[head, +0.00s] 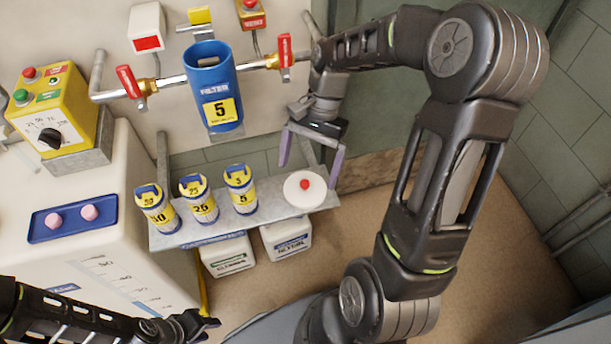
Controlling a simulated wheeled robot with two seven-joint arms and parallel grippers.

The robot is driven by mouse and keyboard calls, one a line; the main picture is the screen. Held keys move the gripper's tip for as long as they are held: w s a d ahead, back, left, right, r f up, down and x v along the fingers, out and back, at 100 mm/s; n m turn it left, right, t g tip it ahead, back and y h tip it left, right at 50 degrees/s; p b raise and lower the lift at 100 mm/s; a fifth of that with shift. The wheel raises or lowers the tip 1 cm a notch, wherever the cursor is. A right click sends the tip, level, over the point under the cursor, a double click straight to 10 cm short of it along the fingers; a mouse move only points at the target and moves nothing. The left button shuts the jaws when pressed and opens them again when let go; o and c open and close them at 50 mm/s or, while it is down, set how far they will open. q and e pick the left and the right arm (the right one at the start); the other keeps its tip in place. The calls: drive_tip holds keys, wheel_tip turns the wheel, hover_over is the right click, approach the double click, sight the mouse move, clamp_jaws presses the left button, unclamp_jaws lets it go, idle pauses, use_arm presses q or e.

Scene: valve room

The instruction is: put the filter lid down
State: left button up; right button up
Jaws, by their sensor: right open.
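The filter lid, a white disc (304,195) with a red knob, lies flat at the right end of the grey shelf (230,228). My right gripper (311,163) is open, its two fingers apart just above and behind the lid in the picture; I see nothing between them. I cannot tell whether a fingertip touches the lid. The blue filter housing (209,76), marked FILTER and 5, is on the wall pipe with its top uncovered. My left gripper (208,324) is low at the left, away from the shelf; its jaw opening is unclear.
Three cartridges, marked 50 (157,209), 25 (199,200) and 5 (241,191), stand on the shelf left of the lid. Two red-handled valves (129,82) (285,51) flank the housing. A yellow control box (50,110) and a blue tray (73,219) are at left. White containers (228,256) sit below the shelf.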

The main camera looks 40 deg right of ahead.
drive_tip(key=p+v, duration=0.1)
drive_tip(key=v, duration=0.6)
drive_tip(key=shift+r, duration=0.25)
idle(0.5)
